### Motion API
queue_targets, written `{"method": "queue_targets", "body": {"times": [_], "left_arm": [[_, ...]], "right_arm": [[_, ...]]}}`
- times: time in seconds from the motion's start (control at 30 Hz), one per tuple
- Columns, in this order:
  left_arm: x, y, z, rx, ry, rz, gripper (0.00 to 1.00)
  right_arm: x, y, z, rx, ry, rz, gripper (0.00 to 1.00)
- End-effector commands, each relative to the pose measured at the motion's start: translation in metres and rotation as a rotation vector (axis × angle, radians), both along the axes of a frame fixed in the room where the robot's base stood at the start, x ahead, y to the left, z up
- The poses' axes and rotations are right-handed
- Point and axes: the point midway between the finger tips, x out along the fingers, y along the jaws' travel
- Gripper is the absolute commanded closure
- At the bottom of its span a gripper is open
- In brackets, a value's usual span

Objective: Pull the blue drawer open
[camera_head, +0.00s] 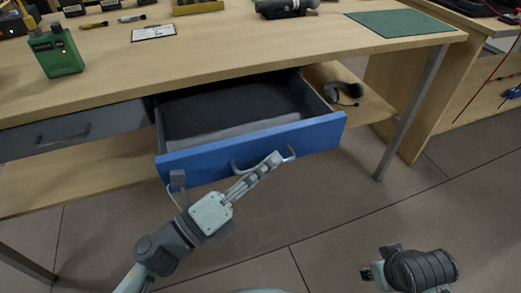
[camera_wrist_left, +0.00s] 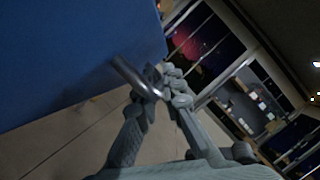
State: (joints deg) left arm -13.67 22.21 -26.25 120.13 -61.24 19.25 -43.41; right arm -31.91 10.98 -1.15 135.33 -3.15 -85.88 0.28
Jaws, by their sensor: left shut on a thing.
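The blue drawer (camera_head: 205,160) is pulled out from under the desk, with its dark grey inside showing and looking empty. Its blue front also fills the upper left of the left wrist view (camera_wrist_left: 60,60). Its curved grey handle (camera_head: 291,152) also shows in the left wrist view (camera_wrist_left: 130,74). My left gripper (camera_head: 270,162) is at the handle, and its fingers are closed around the handle bar in the left wrist view (camera_wrist_left: 160,88). Part of my right arm shows at the lower right, apart from the drawer; its fingers are not clear.
The desk (camera_head: 210,60) stands above the drawer. A closed grey drawer (camera_head: 70,132) sits to the left. A headset (camera_head: 345,92) lies on the lower shelf at the right. A metal desk leg (camera_head: 410,115) stands right of the drawer. The floor in front is clear.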

Motion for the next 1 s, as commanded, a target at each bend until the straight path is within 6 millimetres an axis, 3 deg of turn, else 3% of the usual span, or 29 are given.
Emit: {"method": "queue_targets", "body": {"times": [0.43,0.47,0.53,0.83,1.0], "left_arm": [[-0.005,-0.001,-0.001,0.001,0.000,0.002,1.00],[-0.005,-0.001,-0.001,0.001,0.000,0.002,0.91],[-0.005,-0.001,-0.001,0.001,0.000,0.002,0.83],[-0.006,-0.001,-0.001,0.001,0.001,0.002,0.83],[-0.016,0.012,-0.005,0.001,0.005,0.003,0.83]], "right_arm": [[-0.003,0.000,-0.002,0.000,0.009,-0.002,0.60],[-0.004,0.000,-0.002,0.000,0.010,-0.002,0.60],[-0.005,-0.001,-0.002,-0.001,0.011,-0.002,0.60],[-0.006,-0.001,-0.001,0.001,0.010,-0.007,0.60],[-0.005,-0.001,-0.001,0.000,0.009,-0.005,0.60]]}}
